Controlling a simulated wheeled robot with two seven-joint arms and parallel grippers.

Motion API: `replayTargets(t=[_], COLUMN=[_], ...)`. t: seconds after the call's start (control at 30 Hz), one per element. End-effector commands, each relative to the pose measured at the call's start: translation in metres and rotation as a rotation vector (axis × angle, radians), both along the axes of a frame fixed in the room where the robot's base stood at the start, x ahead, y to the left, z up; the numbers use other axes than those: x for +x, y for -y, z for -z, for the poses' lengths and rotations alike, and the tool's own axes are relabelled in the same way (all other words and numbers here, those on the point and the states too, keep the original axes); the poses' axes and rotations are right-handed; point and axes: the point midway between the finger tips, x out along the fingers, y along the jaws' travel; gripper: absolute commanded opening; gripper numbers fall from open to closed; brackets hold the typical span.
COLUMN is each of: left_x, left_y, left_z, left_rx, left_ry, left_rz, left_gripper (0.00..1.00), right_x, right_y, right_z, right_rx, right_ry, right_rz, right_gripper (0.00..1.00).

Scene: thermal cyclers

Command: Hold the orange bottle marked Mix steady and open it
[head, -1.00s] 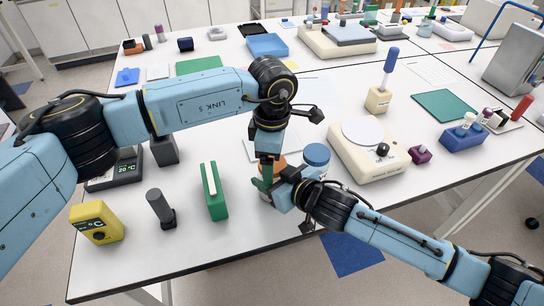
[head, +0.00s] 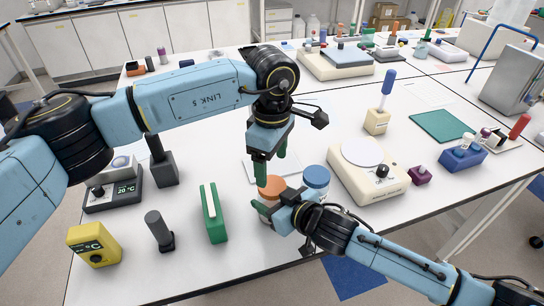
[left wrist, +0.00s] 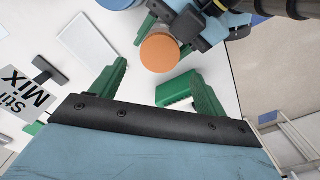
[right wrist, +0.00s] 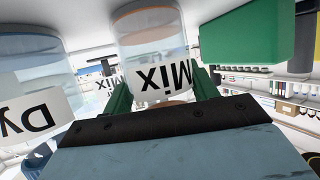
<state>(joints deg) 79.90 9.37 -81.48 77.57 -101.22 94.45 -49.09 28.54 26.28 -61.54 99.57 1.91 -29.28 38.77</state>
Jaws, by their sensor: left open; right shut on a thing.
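The orange-capped bottle (head: 266,212) stands on the white table near its front edge. Its orange cap (head: 271,186) is on top and shows as a round disc in the left wrist view (left wrist: 159,52). The "Mix" label (right wrist: 163,80) faces the right wrist camera. My right gripper (head: 285,207) is shut around the bottle's body from the right. My left gripper (head: 270,162) is open and empty, pointing down just above the cap. It seems clear of the cap.
A blue-capped bottle (head: 316,180) stands close behind the orange one, to the right. A cream balance (head: 367,170) stands to the right.

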Motion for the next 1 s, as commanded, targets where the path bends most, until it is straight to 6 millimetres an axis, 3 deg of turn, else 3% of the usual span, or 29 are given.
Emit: replayTargets(t=[0.2, 0.4, 0.8, 1.0], left_x=[0.000, 0.000, -0.001, 0.000], left_y=[0.000, 0.000, 0.000, 0.001], left_z=[-0.015, -0.016, 0.040, 0.057], left_rx=[0.000, 0.000, -0.001, -0.001], left_ry=[0.001, -0.001, -0.003, 0.000], left_rz=[0.288, 0.404, 0.409, 0.409], left_gripper=[0.75, 0.75, 0.75, 0.75], right_x=[0.000, 0.000, 0.000, 0.000], right_y=[0.000, 0.000, 0.000, 0.000], right_z=[0.000, 0.000, 0.000, 0.000], right_rx=[-0.001, -0.001, -0.001, -0.001], right_ry=[-0.001, -0.001, -0.001, -0.001], right_rz=[0.000, 0.000, 0.000, 0.000], right_gripper=[0.00, 0.00, 0.00, 0.00])
